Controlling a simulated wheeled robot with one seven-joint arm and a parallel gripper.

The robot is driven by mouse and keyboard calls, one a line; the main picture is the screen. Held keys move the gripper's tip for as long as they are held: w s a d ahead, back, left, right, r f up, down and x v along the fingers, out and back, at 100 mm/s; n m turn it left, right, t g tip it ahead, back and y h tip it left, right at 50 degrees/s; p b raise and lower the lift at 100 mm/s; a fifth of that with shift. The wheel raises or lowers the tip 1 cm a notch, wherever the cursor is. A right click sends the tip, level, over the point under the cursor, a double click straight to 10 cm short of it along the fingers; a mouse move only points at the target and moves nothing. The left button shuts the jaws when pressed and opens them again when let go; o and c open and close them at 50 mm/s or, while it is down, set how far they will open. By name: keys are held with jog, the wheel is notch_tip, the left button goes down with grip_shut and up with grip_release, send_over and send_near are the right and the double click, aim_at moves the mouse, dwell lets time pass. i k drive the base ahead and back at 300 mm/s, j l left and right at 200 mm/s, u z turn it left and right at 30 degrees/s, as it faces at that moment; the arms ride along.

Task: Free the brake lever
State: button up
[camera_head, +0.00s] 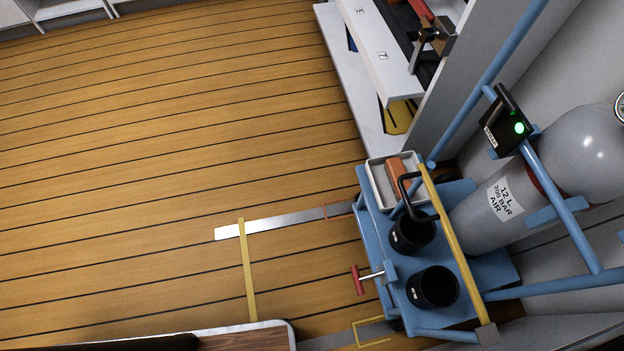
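A blue cart (400,298) stands at the lower right. A red T-handle (358,280) on a thin metal rod sticks out from its left side, above the floor; it may be the brake lever, but no label shows this. A yellow bar (456,255) crosses the cart's deck and ends in a grey block (487,335). I cannot tell what the hook is fixed to. My gripper is not in view.
Two black cups (433,287) stand on the cart, beside a grey air cylinder (505,205). A black box (507,126) with a green light sits on the blue frame. White shelving (362,110) stands behind. Wooden floor (150,170) left of the cart is clear, with tape marks (247,270).

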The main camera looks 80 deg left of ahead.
aim_at(358, 280)
jog(key=k+l+u, duration=0.15)
jog(key=u, duration=0.25)
jog(key=k+l+u, duration=0.1)
jog(key=u, duration=0.25)
jog(key=k+l+u, duration=0.1)
jog(key=u, duration=0.3)
jog(key=k, duration=0.1)
